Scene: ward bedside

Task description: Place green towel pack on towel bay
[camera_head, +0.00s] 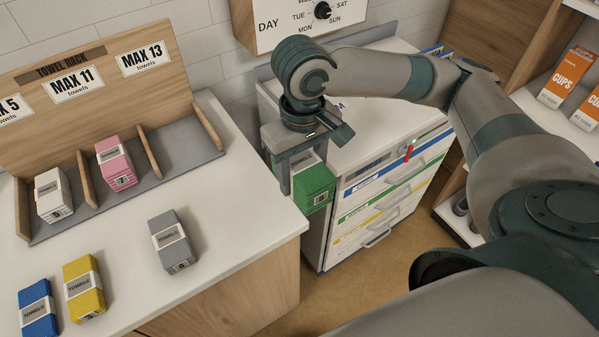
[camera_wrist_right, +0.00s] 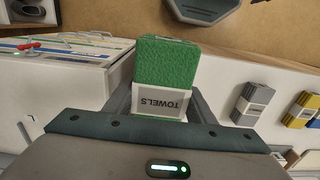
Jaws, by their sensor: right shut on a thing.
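My right gripper (camera_head: 300,180) is shut on the green towel pack (camera_head: 317,188). It holds the pack in the air beside the counter's right edge, in front of the drawer cabinet. In the right wrist view, the green pack (camera_wrist_right: 166,65) sits between the two fingers, its white TOWELS label facing the camera. The wooden towel rack (camera_head: 60,85) stands at the back left on the counter. Its left bay holds a white pack (camera_head: 53,195) and its middle bay a pink pack (camera_head: 116,163). The right bay (camera_head: 182,148), under MAX 13, is empty. My left gripper is not in view.
Grey (camera_head: 172,241), yellow (camera_head: 84,287) and blue (camera_head: 38,309) towel packs lie on the counter (camera_head: 240,225) before the rack. A drawer cabinet (camera_head: 385,190) stands to the right, separated from the counter by a gap. The counter between rack and right edge is clear.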

